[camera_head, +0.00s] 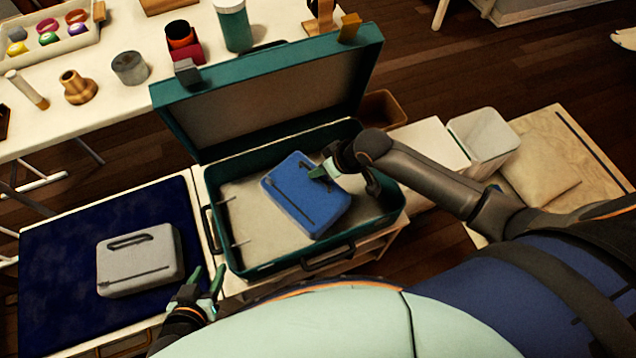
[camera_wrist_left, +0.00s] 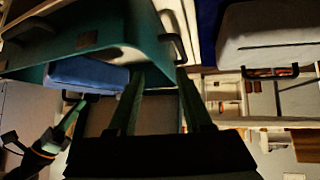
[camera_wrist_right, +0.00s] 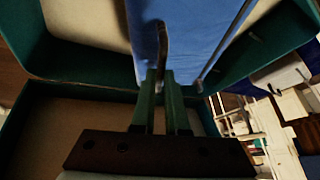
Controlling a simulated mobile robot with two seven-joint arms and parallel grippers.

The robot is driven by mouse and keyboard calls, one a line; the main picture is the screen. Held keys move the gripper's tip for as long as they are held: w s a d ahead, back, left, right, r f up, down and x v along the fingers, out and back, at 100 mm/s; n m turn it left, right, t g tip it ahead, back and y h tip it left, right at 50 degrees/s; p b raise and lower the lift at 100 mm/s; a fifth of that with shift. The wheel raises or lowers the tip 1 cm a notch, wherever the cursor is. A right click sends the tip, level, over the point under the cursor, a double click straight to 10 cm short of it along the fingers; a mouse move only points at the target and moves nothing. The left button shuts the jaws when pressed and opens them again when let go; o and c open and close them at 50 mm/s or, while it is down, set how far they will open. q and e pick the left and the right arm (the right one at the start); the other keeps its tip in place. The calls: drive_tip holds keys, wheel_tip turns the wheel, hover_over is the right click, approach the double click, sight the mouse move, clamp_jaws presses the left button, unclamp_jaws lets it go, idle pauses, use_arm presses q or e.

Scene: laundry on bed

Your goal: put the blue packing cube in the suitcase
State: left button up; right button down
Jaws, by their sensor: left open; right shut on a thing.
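The blue packing cube (camera_head: 302,203) is inside the open teal suitcase (camera_head: 236,262), over the right part of its base. Whether it touches the base I cannot tell. My right gripper (camera_head: 322,172) is shut on the cube's handle strap; in the right wrist view its fingers (camera_wrist_right: 160,85) close on the strap of the blue cube (camera_wrist_right: 195,30). My left gripper (camera_head: 219,280) is open and empty, low beside the suitcase's front left corner. In the left wrist view its fingers (camera_wrist_left: 160,85) are apart in front of the teal suitcase wall (camera_wrist_left: 100,50).
A grey packing cube (camera_head: 140,262) lies on a dark blue mat (camera_head: 60,235) to the left. The suitcase lid (camera_head: 270,95) stands open at the back. Behind it a white table (camera_head: 120,105) holds jars and small items. A white bin (camera_head: 483,140) stands at the right.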

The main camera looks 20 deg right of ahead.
sight(319, 181)
drive_tip(key=shift+f, duration=0.8)
wheel_tip(319, 181, down, 4)
drive_tip(key=shift+r+b, duration=0.1)
drive_tip(key=shift+b, duration=0.55)
drive_tip(key=c, duration=0.9)
unclamp_jaws()
use_arm(q)
drive_tip(key=shift+w+d+f, duration=0.15)
drive_tip(key=shift+w+d, duration=0.25)
drive_tip(key=shift+d, duration=0.15)
